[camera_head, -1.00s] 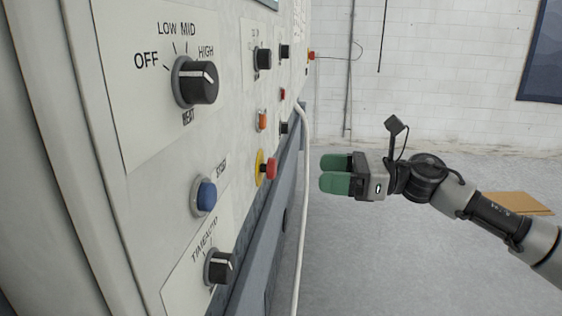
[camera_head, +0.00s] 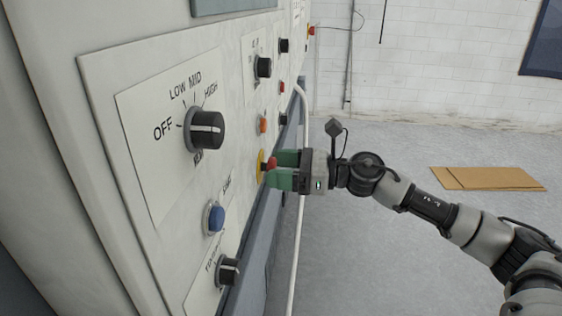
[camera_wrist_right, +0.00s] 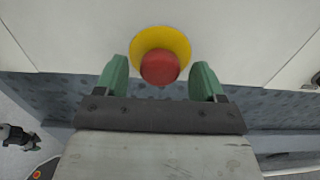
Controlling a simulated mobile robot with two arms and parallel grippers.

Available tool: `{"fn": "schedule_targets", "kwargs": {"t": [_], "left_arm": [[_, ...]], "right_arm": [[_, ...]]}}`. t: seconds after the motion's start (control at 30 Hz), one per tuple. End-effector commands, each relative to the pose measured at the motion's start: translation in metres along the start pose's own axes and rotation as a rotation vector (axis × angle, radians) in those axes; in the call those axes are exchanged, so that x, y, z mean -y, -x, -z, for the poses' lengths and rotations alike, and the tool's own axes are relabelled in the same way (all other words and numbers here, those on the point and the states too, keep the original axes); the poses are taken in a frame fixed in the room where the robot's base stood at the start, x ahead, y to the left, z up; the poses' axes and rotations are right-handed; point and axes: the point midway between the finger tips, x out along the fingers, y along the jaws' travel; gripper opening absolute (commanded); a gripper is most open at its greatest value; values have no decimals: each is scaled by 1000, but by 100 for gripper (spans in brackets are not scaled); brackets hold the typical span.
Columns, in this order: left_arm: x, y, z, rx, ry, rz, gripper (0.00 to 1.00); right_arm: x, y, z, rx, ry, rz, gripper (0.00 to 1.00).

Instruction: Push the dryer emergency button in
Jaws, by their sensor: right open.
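The dryer emergency button is a red mushroom cap (camera_head: 271,164) on a yellow ring (camera_head: 261,166), low on the pale control panel. In the right wrist view the red cap (camera_wrist_right: 160,67) stands out from the yellow ring (camera_wrist_right: 160,40), centred between the fingertips. My right gripper (camera_head: 277,169) is open, with its green fingers on either side of the cap and their tips close to the panel. In the right wrist view a gap shows between each finger and the cap. I cannot tell how far the cap is pressed.
The panel also carries a heat knob (camera_head: 207,130), a blue start button (camera_head: 214,218), a timer knob (camera_head: 228,271) and an orange button (camera_head: 263,125). A white hose (camera_head: 300,215) hangs just behind my right gripper. Cardboard (camera_head: 488,178) lies on the open floor at right.

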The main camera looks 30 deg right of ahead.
Motion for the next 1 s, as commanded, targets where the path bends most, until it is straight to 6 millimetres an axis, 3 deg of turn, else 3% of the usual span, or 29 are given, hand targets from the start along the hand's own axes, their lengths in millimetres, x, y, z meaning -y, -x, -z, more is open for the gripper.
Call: {"fn": "schedule_targets", "kwargs": {"t": [0.2,0.67,1.0], "left_arm": [[0,0,-1,1,0,0,43],[0,0,-1,1,0,0,43],[0,-1,-1,1,0,1,43]], "right_arm": [[0,0,1,0,0,1,69],[0,0,0,0,0,1,0],[1,-12,0,1,1,2,0]]}}
